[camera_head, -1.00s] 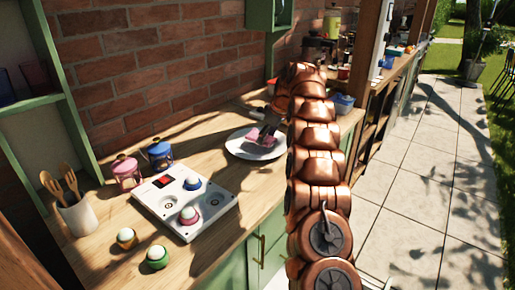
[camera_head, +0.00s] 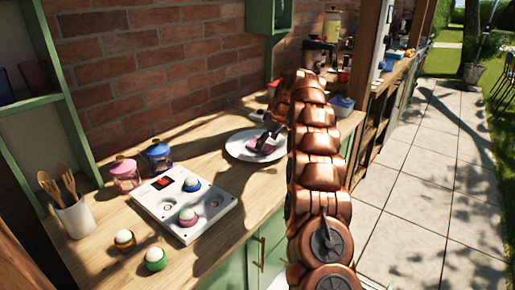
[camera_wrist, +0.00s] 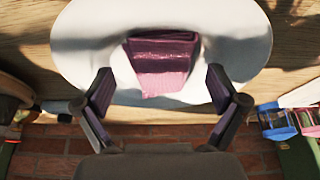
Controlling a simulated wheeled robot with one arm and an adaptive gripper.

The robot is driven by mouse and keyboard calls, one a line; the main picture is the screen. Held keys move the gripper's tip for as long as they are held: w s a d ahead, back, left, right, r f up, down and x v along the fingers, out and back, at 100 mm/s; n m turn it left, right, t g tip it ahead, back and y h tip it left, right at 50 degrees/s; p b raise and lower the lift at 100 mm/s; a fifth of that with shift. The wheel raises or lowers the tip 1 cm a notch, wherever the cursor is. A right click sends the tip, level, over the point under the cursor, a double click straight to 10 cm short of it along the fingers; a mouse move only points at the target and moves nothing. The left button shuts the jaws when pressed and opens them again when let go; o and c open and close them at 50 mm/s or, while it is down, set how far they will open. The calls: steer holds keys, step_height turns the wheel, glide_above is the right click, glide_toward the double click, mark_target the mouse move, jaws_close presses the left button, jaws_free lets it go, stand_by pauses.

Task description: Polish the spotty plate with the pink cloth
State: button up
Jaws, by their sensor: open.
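The white plate (camera_head: 235,146) lies on the wooden counter, partly behind my arm in the head view. It also fills the upper part of the wrist view (camera_wrist: 90,50). The pink cloth (camera_wrist: 163,65) lies folded on the plate, and it shows as a small pink patch in the head view (camera_head: 262,147). My gripper (camera_wrist: 160,92) is open, with one finger on each side of the cloth's near end and a gap to both. In the head view my gripper (camera_head: 267,138) is over the plate. No spots can be made out on the plate.
A white board (camera_head: 210,222) with a red switch and egg cups stands left of the plate. Pink (camera_head: 125,174) and blue (camera_head: 159,156) lidded jars stand behind it. A utensil pot (camera_head: 76,218) is at far left. A brick wall (camera_head: 150,70) backs the counter.

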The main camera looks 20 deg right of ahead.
steer(key=shift+r, duration=0.1)
steer(key=v, duration=0.6)
steer(key=shift+d, duration=0.1)
steer(key=shift+s+d+r, duration=0.1)
steer(key=shift+s+r, duration=0.2)
steer(key=shift+r, duration=0.3)
steer(key=shift+r, duration=0.1)
steer(key=s+a+r+m+g+p, duration=0.1)
steer(key=s+a+r+g+p, duration=0.2)
steer(key=s+a, duration=0.7)
steer(key=s+a+r+m+p, duration=0.25)
steer(key=s+a+r, duration=0.35)
steer(key=s+a, duration=0.4)
steer(key=s+a+f+g+p, duration=0.1)
steer(key=s+f+p, duration=0.1)
steer(key=s, duration=0.9)
steer(key=s+a+f+m+h+p, duration=0.1)
steer(key=s+a+f, duration=0.1)
steer(key=s, duration=0.9)
steer(key=s+a+f+m+g+h+p, duration=0.1)
steer(key=s+f+p, duration=0.1)
steer(key=s, duration=0.9)
steer(key=shift+a+g+p, duration=0.15)
steer(key=shift+g+p, duration=0.15)
